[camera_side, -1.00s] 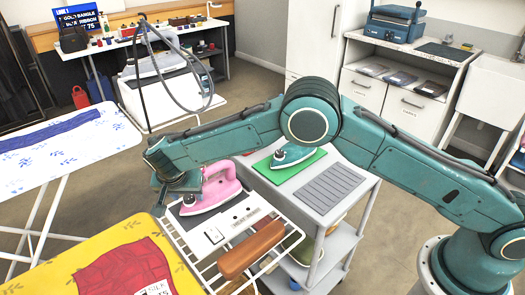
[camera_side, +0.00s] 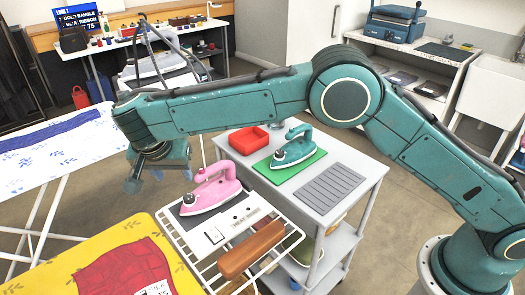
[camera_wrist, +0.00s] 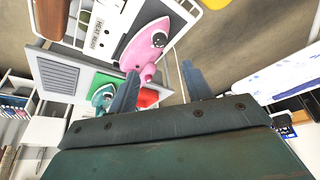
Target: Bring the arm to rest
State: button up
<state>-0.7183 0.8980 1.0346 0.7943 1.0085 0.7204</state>
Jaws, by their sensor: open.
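My gripper (camera_side: 158,180) hangs in the air to the left of the pink iron in the side view, above the gap between the ironing boards. In the wrist view my gripper (camera_wrist: 158,85) shows its two fingers apart with nothing held between them. The pink iron (camera_side: 213,190) rests on the dark plate of the white wire rack, apart from my gripper. It also shows in the wrist view (camera_wrist: 145,45). The teal iron (camera_side: 292,150) stands on a green mat (camera_side: 270,173) on the grey cart.
A wooden block (camera_side: 252,248) lies on the rack (camera_side: 215,262). A yellow board (camera_side: 60,262) with red cloth is at front left, a white floral board (camera_side: 70,150) behind it.

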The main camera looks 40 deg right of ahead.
jog(key=shift+s+a+r, duration=0.15)
jog(key=shift+r, duration=0.35)
jog(key=s+d+r+n+y, duration=0.1)
jog(key=s+d+r, duration=0.2)
jog(key=d+r, duration=0.35)
jog(key=s+d+r+n, duration=0.1)
jog(key=s+d+r, duration=0.2)
jog(key=d+r, duration=0.35)
jog(key=s+d+r+n+y, duration=0.15)
jog(key=s+d+r, duration=0.25)
jog(key=d, duration=0.4)
jog(key=s+d+r+n+t, duration=0.1)
jog(key=s+d+n, duration=0.1)
jog(key=s+d, duration=0.8)
jog(key=s+f+n+t, duration=0.1)
jog(key=s+f, duration=0.4)
jog(key=s, duration=1)
jog(key=shift+n, duration=0.85)
